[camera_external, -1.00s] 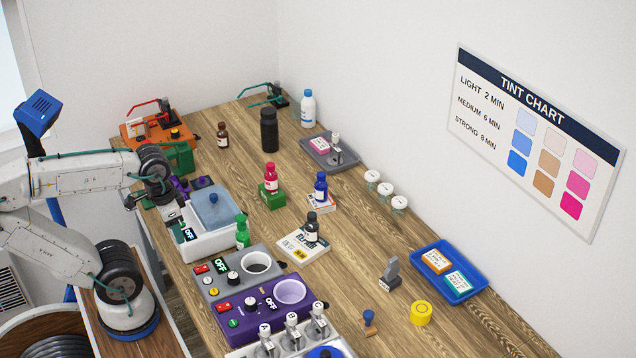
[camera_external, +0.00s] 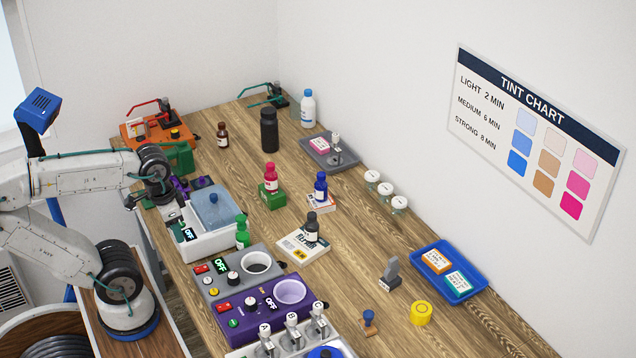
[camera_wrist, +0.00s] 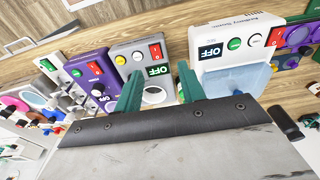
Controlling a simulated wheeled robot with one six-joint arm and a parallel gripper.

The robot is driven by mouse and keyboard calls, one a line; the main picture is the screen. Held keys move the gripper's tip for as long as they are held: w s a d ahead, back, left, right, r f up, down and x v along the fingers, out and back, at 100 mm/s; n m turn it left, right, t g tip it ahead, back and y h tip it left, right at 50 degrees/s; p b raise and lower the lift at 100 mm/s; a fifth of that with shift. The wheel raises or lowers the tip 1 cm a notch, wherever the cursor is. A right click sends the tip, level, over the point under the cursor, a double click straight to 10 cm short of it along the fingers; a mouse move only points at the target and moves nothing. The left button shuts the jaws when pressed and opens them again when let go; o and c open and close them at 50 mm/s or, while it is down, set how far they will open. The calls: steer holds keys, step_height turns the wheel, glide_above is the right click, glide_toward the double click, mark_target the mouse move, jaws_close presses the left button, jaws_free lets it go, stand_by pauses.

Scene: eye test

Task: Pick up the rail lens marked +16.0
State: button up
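No marking +16.0 can be read in either view, and I cannot tell which thing is the rail lens. Small purple pieces (camera_external: 201,183) lie at the left edge of the bench, past the white bath. In the external view my gripper hangs by the left edge of the bench, near the white bath's front.
The white bath (camera_external: 190,249) with a blue lid, a grey unit (camera_external: 212,291) and a purple unit (camera_external: 231,329) line the near edge. Bottles, including a black one (camera_external: 269,130), stand behind. A blue tray (camera_external: 484,284) lies at right. Bare wood (camera_external: 350,245) shows mid-bench.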

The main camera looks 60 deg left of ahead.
steer(key=w+d+t+h, duration=0.1)
steer(key=w+d+t, duration=0.1)
steer(key=w+d, duration=0.6)
steer(key=w+d+m+t+h, duration=0.1)
steer(key=w+d+t+h, duration=0.3)
steer(key=w, duration=0.8)
steer(key=w+d+t+y, duration=0.1)
steer(key=w+d, duration=0.6)
steer(key=w, duration=0.3)
steer(key=n+t+y, duration=0.1)
steer(key=t+y, duration=0.1)
steer(key=t, duration=0.1)
glide_toward(398, 262)
steer(key=f+y, duration=0.1)
steer(key=w+d+f+n+t+y, duration=0.1)
steer(key=f+y, duration=0.1)
steer(key=shift+w+d+f+n+t+y, duration=0.25)
steer(key=shift+w+d+n+t+y, duration=0.1)
steer(key=shift+d+n+t+y, duration=0.05)
steer(key=shift+w+f, duration=0.1)
steer(key=shift+f, duration=0.15)
steer(key=shift+w+a+f+y, duration=0.1)
steer(key=shift+w+f+y, duration=0.1)
steer(key=shift+y, duration=0.1)
steer(key=x, duration=0.7)
steer(key=shift+w+r, duration=0.3)
steer(key=shift+r, duration=0.05)
